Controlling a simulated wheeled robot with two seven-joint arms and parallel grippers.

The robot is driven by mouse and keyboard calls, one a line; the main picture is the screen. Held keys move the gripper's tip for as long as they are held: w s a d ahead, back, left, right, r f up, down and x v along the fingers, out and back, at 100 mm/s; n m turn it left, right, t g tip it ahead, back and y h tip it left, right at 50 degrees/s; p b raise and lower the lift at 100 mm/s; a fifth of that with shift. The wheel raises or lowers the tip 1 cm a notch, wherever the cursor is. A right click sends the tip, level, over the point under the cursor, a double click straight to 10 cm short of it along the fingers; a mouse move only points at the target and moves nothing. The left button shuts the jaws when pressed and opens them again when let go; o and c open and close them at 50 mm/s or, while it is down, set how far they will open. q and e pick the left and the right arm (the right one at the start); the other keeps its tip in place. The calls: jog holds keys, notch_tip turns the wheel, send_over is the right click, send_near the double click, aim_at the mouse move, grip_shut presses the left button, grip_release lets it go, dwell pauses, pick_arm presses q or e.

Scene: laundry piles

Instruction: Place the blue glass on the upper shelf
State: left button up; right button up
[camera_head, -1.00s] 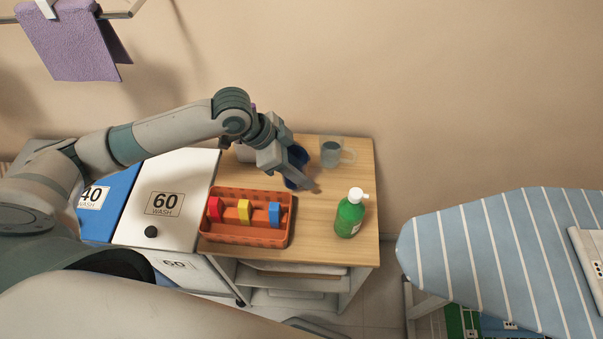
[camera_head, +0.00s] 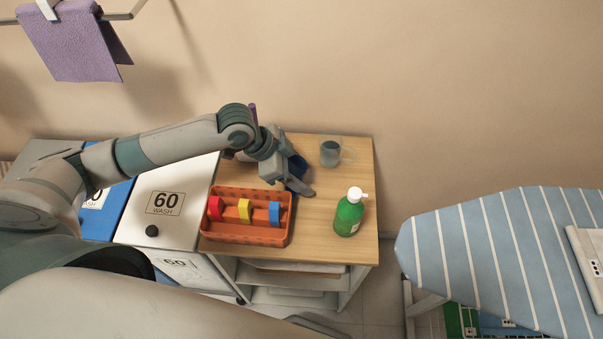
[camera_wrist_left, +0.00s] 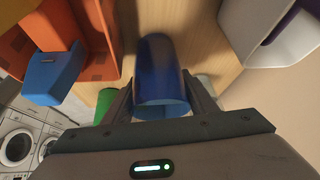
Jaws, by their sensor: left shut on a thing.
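The blue glass (camera_wrist_left: 160,75) is between the two fingers of my left gripper (camera_wrist_left: 158,98) in the left wrist view, with its open rim towards the camera. In the head view my left gripper (camera_head: 300,187) is at the table top, beside the orange caddy. Part of the blue glass (camera_head: 297,166) shows behind its fingers. The gripper is shut on the glass; whether the glass touches the wood I cannot tell. Open shelves (camera_head: 300,268) show in the front of the wooden-topped unit (camera_head: 340,255). My right gripper is not in view.
The orange caddy (camera_head: 245,240) holds red, yellow and blue blocks. A green pump bottle (camera_head: 349,213) stands to its right. A clear grey mug (camera_head: 331,153) stands at the back. A striped ironing board (camera_head: 470,250) is at the right. Bare wood lies between bottle and mug.

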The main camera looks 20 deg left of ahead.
pick_arm(q)
jog(key=shift+f, duration=0.1)
jog(key=o, duration=1.2)
jog(key=shift+r, duration=0.2)
jog(key=shift+b+v, duration=0.95)
jog(key=shift+v, duration=5)
jog(key=shift+o, duration=0.3)
